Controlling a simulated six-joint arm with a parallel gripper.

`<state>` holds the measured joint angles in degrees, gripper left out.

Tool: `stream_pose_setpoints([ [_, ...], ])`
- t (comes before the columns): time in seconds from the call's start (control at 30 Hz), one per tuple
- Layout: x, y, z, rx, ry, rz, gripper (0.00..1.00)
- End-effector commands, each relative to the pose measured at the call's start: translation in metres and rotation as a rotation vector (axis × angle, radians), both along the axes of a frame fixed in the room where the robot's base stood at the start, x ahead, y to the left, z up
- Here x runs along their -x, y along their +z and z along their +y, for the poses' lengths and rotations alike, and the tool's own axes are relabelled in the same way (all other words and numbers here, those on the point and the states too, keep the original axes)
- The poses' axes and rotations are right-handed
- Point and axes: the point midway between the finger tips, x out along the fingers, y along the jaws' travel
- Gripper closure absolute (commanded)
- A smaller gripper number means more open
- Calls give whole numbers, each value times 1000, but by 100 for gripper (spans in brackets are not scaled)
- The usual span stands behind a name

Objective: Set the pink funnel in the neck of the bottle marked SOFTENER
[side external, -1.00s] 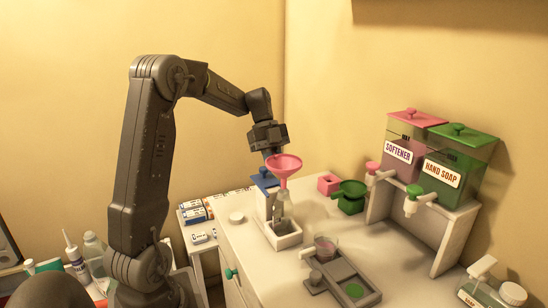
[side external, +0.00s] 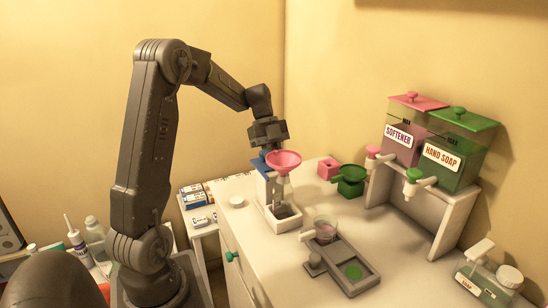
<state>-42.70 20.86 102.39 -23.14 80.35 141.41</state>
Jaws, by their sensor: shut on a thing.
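The pink funnel (side external: 284,160) is held bowl up at the end of my gripper (side external: 270,150), which is shut on it near its rim. The funnel is above a white open-topped holder (side external: 280,222) on the counter. A pale, greyish shape shows between bowl and holder; I cannot tell whether it is a bottle or the funnel's stem, or whether they touch. The SOFTENER label (side external: 398,137) that I can read is on a pink-lidded tank (side external: 404,152) on the stand at the back right. No SOFTENER label shows on a bottle.
A blue-topped white stand (side external: 263,172) is close behind the funnel. The HAND SOAP tank (side external: 460,150) stands at right.

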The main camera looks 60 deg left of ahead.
Motion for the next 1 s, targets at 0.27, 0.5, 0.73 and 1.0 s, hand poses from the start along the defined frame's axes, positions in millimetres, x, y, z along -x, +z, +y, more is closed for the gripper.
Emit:
stream_pose_setpoints([
  [0.27, 0, 0, 0, 0, 0, 0, 69],
  [0.5, 0, 0, 0, 0, 0, 0, 58],
  [0.73, 0, 7, 5, -1, 0, -1, 58],
  [1.0, 0, 51, 33, -4, 3, -4, 58],
])
